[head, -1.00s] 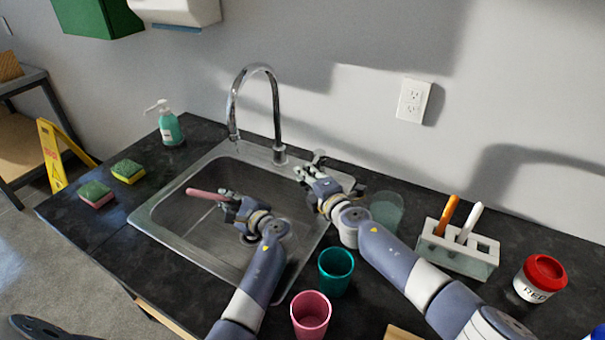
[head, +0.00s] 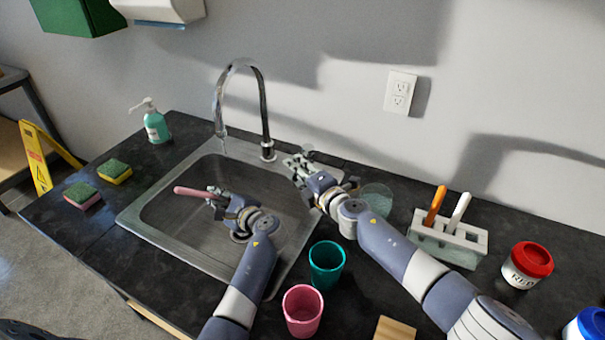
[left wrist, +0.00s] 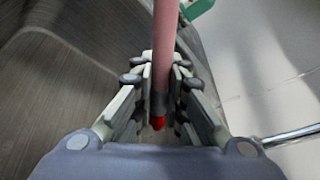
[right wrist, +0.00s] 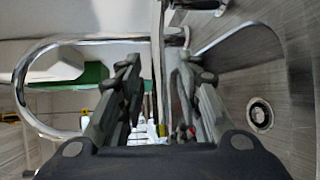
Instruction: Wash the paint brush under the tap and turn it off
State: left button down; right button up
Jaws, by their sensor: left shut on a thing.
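The pink paint brush (head: 193,192) is held over the sink (head: 150,243), its handle pointing left below the tap's spout. My left gripper (head: 217,205) is shut on it. In the left wrist view, the brush (left wrist: 165,40) has a red tip beside the fingers (left wrist: 160,88). The chrome tap (head: 264,112) arches over the sink's back edge; a thin streak shows below its spout, but I cannot tell clearly if it is water. My right gripper (head: 300,165) is beside the tap's base. Its fingers (right wrist: 158,70) are apart, with a tap part visible between them; contact is unclear.
A teal cup (head: 327,265), a pink cup (head: 303,310) and a clear cup (head: 377,199) stand right of the sink. A brush holder (head: 460,245) and a red-lidded jar (head: 527,266) are farther right. Sponges (head: 115,171) and a soap bottle (head: 155,125) are left.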

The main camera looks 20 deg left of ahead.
jog(key=shift+d+r, duration=0.1)
jog(key=v, duration=1.1)
jog(key=shift+s+d, duration=0.3)
jog(key=shift+s, duration=0.05)
